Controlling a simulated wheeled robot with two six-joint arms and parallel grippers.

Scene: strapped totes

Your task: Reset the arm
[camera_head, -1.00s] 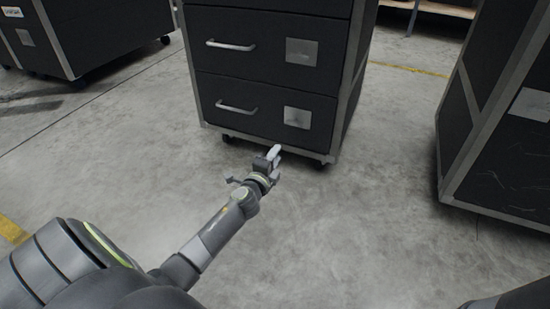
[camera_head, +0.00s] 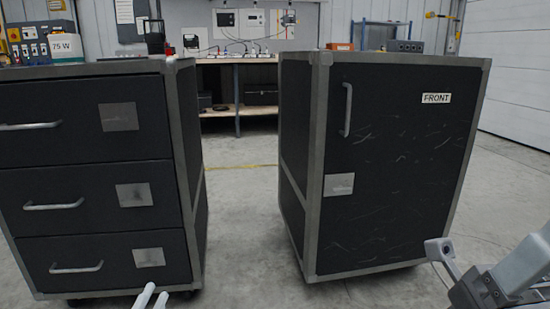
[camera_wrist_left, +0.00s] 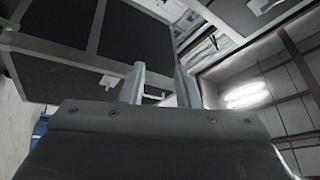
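The task names no object other than the arm. My left gripper (camera_head: 152,298) shows at the bottom edge of the head view as two pale fingertips with a small gap. It is in front of the left cabinet's lower part. In the left wrist view the two fingers (camera_wrist_left: 160,85) stand apart with nothing held between them. Part of my right arm (camera_head: 490,285) shows at the lower right of the head view, near the right cabinet's lower corner.
A black three-drawer cabinet (camera_head: 95,155) stands at the left. A black cabinet marked FRONT (camera_head: 400,165) stands at the right. A floor gap (camera_head: 240,210) lies between them. A workbench (camera_head: 235,60) stands behind.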

